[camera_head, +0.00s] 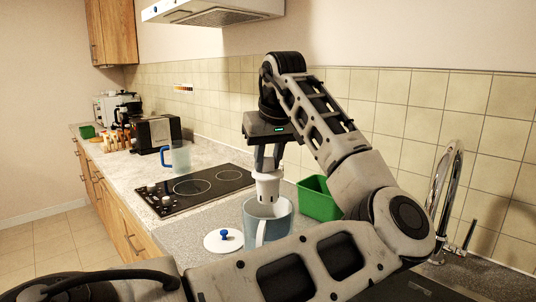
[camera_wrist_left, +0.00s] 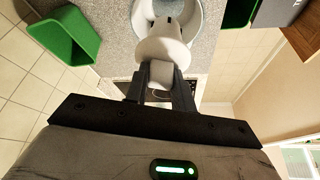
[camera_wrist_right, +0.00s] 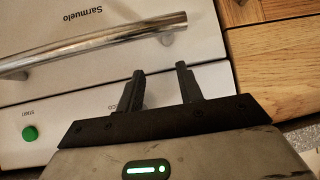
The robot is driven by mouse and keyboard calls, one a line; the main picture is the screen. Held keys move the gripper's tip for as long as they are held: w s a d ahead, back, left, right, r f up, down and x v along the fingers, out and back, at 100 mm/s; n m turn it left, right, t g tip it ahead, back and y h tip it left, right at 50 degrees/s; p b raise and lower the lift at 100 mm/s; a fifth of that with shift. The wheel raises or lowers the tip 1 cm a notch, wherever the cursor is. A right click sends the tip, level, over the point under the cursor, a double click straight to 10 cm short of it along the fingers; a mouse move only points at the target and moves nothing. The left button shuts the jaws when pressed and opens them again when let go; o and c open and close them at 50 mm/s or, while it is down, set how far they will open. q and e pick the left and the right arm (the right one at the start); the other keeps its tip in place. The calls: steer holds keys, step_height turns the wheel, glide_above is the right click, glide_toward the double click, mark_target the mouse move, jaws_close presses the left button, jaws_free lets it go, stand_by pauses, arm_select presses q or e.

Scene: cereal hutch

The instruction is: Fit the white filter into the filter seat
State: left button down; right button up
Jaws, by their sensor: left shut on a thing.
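My left gripper (camera_head: 268,168) is shut on the white filter (camera_head: 268,188) and holds it upright by its top. In the left wrist view, the left gripper's fingers (camera_wrist_left: 160,88) close on the filter's narrow cap, and its wide collar (camera_wrist_left: 162,50) shows below. The filter is over the mouth of a blue-grey jug (camera_head: 281,228) with a white handle. Its lower end overlaps the jug's opening; I cannot tell how deep it reaches. The filter seat is not clearly seen. My right gripper (camera_wrist_right: 160,88) is open and empty.
A white lid with a blue knob (camera_head: 223,240) lies left of the jug. A green bin (camera_head: 318,199) stands to its right. The cooktop (camera_head: 193,189) and a clear jug (camera_head: 180,156) are farther back. The right gripper faces an appliance front with a metal handle (camera_wrist_right: 95,43).

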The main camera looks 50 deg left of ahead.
mark_target(268, 200)
arm_select(q)
steer(key=shift+f+b, duration=0.4)
steer(key=shift+f, duration=0.55)
arm_select(e)
steer(key=shift+w+a, duration=0.15)
steer(key=shift+a, duration=0.05)
arm_select(q)
steer(key=shift+f+b, duration=0.45)
steer(key=shift+f, duration=0.6)
arm_select(e)
steer(key=shift+f, duration=0.4)
arm_select(q)
steer(key=shift+f+b, duration=0.35)
steer(key=shift+f, duration=0.5)
steer(key=shift+f+b, duration=0.55)
steer(key=shift+f, duration=0.65)
arm_select(e)
steer(key=shift+a+f, duration=0.15)
steer(key=shift+f, duration=0.25)
arm_select(q)
steer(key=shift+f+b, duration=0.35)
steer(key=shift+f, duration=0.5)
arm_select(e)
steer(key=shift+w, duration=0.1)
arm_select(q)
steer(key=shift+f+b, duration=0.35)
steer(key=shift+f, duration=0.65)
arm_select(e)
steer(key=shift+f, duration=0.35)
